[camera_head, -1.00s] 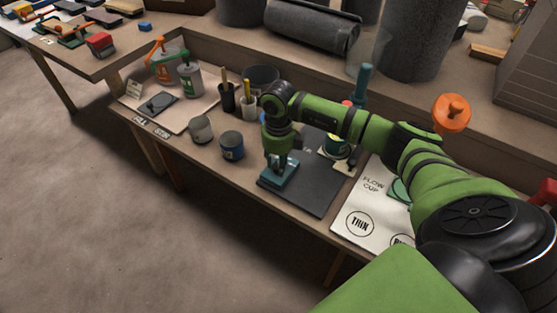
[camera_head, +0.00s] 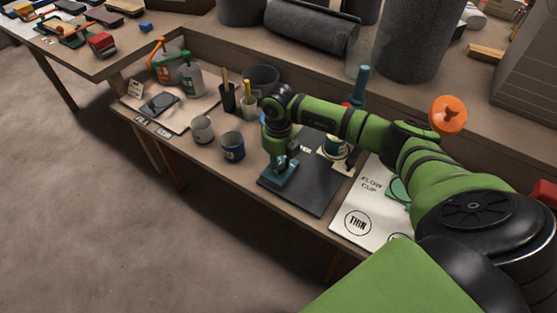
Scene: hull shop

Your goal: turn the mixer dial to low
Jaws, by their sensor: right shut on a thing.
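The mixer has a teal base block (camera_head: 281,176) at the front left of a dark mat (camera_head: 318,196) on the bench. A teal upright (camera_head: 361,86) stands farther back behind my right arm and looks like part of the mixer. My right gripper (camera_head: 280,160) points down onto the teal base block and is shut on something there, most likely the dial. The gripper hides the dial, so its setting cannot be read. My left gripper is not in view.
A white flow cup sheet (camera_head: 360,213) lies right of the mat. An orange knob-like thing (camera_head: 447,114) is at the right.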

